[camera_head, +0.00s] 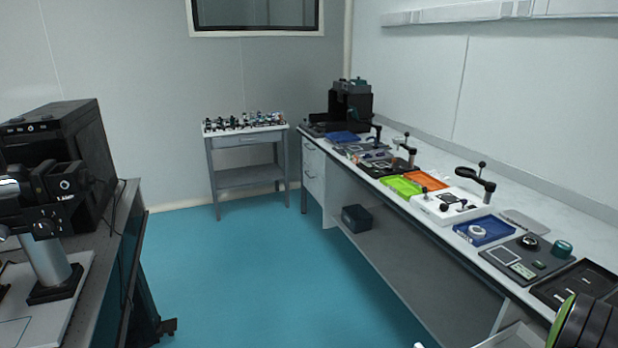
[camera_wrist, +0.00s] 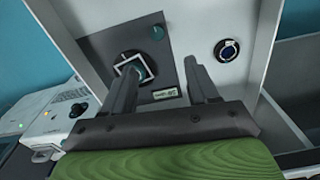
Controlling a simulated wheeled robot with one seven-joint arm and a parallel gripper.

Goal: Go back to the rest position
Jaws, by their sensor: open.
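My gripper (camera_wrist: 160,68) shows in the wrist view with its two dark fingers spread apart and nothing held between them. The fingers point toward a dark grey plate (camera_wrist: 105,52). The left fingertip overlaps a white square frame (camera_wrist: 152,72) on the plate in the picture; I cannot tell whether they touch. A green knob (camera_wrist: 157,32) and a small label with green marks (camera_wrist: 167,93) are also on the plate. In the head view a green and black part of my arm shows at the lower right, and the fingers are not visible there.
A long bench (camera_head: 525,215) along the right wall carries an orange tray (camera_head: 428,181), a green tray (camera_head: 401,186) and a blue tray (camera_head: 484,230). A black machine (camera_head: 60,140) stands at the left. The blue floor (camera_head: 250,270) between is clear. A round dark ring (camera_wrist: 227,49) lies right of the fingers.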

